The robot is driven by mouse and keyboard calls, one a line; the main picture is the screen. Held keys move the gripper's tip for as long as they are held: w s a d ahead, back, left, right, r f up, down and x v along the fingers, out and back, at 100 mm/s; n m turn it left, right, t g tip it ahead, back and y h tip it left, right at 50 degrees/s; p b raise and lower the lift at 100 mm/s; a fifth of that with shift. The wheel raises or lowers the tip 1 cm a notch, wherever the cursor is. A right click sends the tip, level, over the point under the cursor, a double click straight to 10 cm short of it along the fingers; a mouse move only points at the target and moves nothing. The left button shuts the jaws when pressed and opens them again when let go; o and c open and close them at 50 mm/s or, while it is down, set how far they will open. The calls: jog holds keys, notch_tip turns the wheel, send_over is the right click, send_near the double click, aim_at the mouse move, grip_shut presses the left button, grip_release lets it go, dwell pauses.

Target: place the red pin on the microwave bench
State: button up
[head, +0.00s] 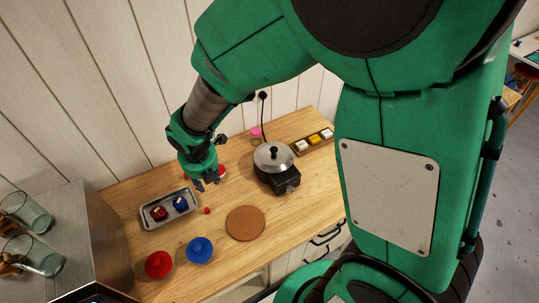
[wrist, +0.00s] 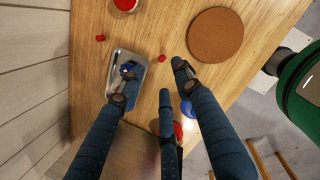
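A small red pin (head: 207,210) stands on the wooden bench (head: 222,275) between the metal tray and the cork mat. It also shows in the wrist view (wrist: 162,58), between the spread fingers and apart from them. A second small red pin (wrist: 100,38) is at upper left in the wrist view; in the head view a bit of red (head: 186,177) shows beside my gripper. My gripper (head: 206,183) is open and empty, pointing down above the bench behind the near pin. Its blue-grey fingers (wrist: 155,82) are spread in the wrist view.
A metal tray (head: 150,224) holds a red and a blue item. A red bowl (head: 159,264) and blue bowl (head: 199,250) stand in front. The cork mat (head: 245,223) is bare.

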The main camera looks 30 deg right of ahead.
jog(key=s+d+r+m+t, duration=0.1)
jog(key=s+d+r+m, duration=0.25)
jog(key=r+m, duration=0.4)
jog(key=s+d+r+m, duration=0.3)
jog(key=d+r+m, duration=0.1)
jog(key=r+m, duration=0.35)
jog(key=s+d+r+m+t, duration=0.2)
jog(key=s+d+r+m, duration=0.2)
jog(key=s+r+m, duration=0.6)
jog(key=s+m, duration=0.3)
jog(key=m, duration=0.2)
jog(key=shift+s+d+r+m, duration=0.15)
jog(key=shift+s+r+m, duration=0.25)
notch_tip(320, 180, down, 11)
jog(key=b, duration=1.1)
jog(key=shift+f, duration=0.15)
